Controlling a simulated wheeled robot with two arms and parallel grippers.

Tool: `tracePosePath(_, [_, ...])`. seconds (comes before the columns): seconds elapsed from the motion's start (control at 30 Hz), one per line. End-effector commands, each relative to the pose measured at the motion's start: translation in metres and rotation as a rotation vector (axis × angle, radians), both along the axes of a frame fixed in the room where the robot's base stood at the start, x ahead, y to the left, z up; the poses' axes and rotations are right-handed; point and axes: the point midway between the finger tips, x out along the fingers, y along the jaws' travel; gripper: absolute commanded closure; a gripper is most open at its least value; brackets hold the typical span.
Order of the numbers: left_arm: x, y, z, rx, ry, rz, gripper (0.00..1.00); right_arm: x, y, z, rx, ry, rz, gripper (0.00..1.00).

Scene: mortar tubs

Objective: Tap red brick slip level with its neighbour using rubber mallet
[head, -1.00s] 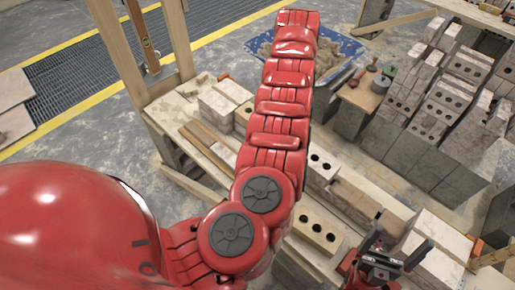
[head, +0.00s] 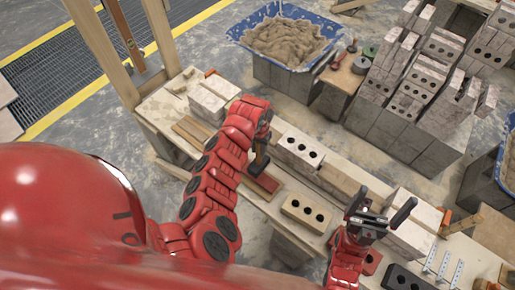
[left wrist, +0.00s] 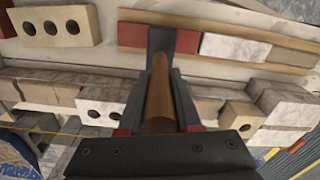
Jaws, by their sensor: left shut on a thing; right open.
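The red brick slip (head: 268,183) lies on the bench below my left gripper (head: 262,142). In the left wrist view the slip (left wrist: 131,35) lies on a wooden board, beside a whitish slip (left wrist: 235,47) to its right. My left gripper (left wrist: 157,122) is shut on the wooden handle of the rubber mallet (left wrist: 158,85). The dark mallet head (left wrist: 175,41) is in front of the red slip and hides part of it. I cannot tell whether they touch. My right gripper (head: 381,212) is open and empty above the bench's right part.
A holed tan brick (head: 306,212) lies near the slip, and a holed pale brick (head: 299,150) stands behind it. A blue mortar tub (head: 240,36) and brick stacks stand behind the bench. A timber post (head: 103,50) rises at left.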

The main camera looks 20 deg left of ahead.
Motion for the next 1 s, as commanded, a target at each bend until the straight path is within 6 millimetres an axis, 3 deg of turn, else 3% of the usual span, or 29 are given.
tracePosePath(0.13, [-0.011, 0.001, -0.004, 0.000, 0.008, -0.015, 1.00, 0.000, 0.000, 0.006, 0.000, 0.000, 0.000, 0.00])
tracePosePath(0.47, [-0.012, 0.000, -0.007, -0.004, 0.009, -0.017, 1.00, 0.000, 0.000, 0.005, 0.000, 0.000, 0.000, 0.00])
tracePosePath(0.57, [-0.012, 0.001, -0.023, -0.004, 0.010, -0.015, 1.00, 0.000, 0.000, -0.008, 0.000, 0.000, 0.000, 0.00])
tracePosePath(0.67, [-0.012, 0.000, -0.053, -0.005, 0.011, -0.015, 1.00, 0.000, 0.000, -0.032, 0.000, 0.000, 0.000, 0.00])
tracePosePath(1.0, [-0.012, 0.001, 0.000, -0.004, 0.007, -0.016, 1.00, 0.000, 0.000, 0.015, 0.000, 0.000, 0.000, 0.00])
